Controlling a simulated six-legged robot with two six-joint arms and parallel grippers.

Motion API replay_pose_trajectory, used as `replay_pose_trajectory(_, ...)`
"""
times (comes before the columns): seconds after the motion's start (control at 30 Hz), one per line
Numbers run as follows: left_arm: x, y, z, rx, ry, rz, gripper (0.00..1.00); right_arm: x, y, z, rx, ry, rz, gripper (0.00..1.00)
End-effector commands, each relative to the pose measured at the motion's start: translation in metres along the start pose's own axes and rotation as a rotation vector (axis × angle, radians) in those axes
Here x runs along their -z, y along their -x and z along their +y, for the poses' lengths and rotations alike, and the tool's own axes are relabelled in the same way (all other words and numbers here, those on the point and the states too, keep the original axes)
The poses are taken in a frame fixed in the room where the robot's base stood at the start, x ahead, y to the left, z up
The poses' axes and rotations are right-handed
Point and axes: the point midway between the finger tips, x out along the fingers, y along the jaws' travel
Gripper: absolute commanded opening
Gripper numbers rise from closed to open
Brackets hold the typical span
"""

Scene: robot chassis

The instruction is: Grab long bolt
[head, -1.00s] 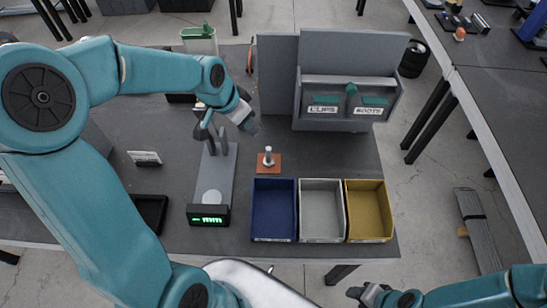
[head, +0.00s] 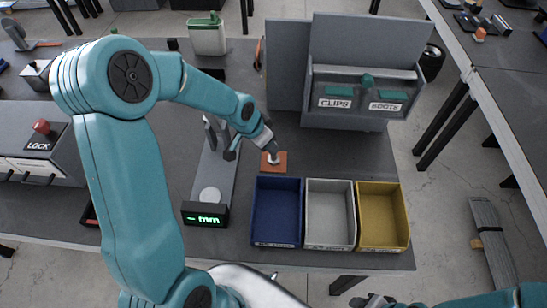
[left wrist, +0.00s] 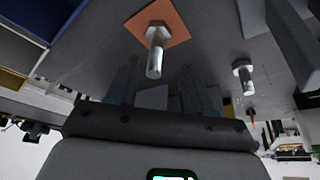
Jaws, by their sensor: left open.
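An upright silver bolt (head: 273,159) stands on a small orange square pad (head: 281,167) just behind the blue bin. In the left wrist view the bolt (left wrist: 156,48) points toward my left gripper (left wrist: 160,75), beyond the gap between its fingers. My left gripper (head: 254,149) is open and empty in the head view, close above the bolt and partly covering it. A second silver bolt-like piece (left wrist: 243,75) shows at the right of the left wrist view. My right gripper (head: 372,300) is at the bottom edge, mostly cut off.
Blue (head: 277,212), grey (head: 330,214) and yellow (head: 382,216) bins line the table's front edge. A grey cabinet (head: 358,92) labelled CLIPS and BOOTS stands behind. A measuring device (head: 206,213) with a green display lies left of the bolt. A LOCK box (head: 40,150) is far left.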

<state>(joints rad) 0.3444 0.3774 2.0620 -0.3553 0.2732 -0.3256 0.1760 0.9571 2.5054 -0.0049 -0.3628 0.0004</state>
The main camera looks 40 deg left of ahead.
Motion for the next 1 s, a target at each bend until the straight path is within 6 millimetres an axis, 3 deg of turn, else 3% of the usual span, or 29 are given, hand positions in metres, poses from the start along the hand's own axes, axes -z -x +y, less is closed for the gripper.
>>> replay_pose_trajectory(0.23,0.002,-0.024,0.002,-0.002,-0.001,-0.002,0.50,0.000,-0.002,0.001,0.000,0.000,0.001,0.43)
replay_pose_trajectory(0.5,0.004,-0.064,0.008,-0.002,-0.001,0.000,0.50,0.000,-0.009,0.003,0.000,0.000,0.000,0.43)
replay_pose_trajectory(0.77,0.004,-0.068,0.007,-0.002,0.001,0.001,0.50,0.000,-0.009,0.003,0.000,0.000,0.000,0.43)
replay_pose_trajectory(0.8,0.004,-0.068,0.007,-0.002,0.000,0.001,0.47,0.000,-0.009,0.003,0.000,0.000,0.000,0.43)
replay_pose_trajectory(0.93,0.004,-0.068,0.008,-0.002,0.000,0.001,0.05,0.000,-0.009,0.003,0.000,0.000,0.000,0.43)
replay_pose_trajectory(1.0,0.004,-0.068,0.008,-0.002,0.000,0.001,0.00,0.000,-0.009,0.003,0.000,0.000,0.001,0.43)
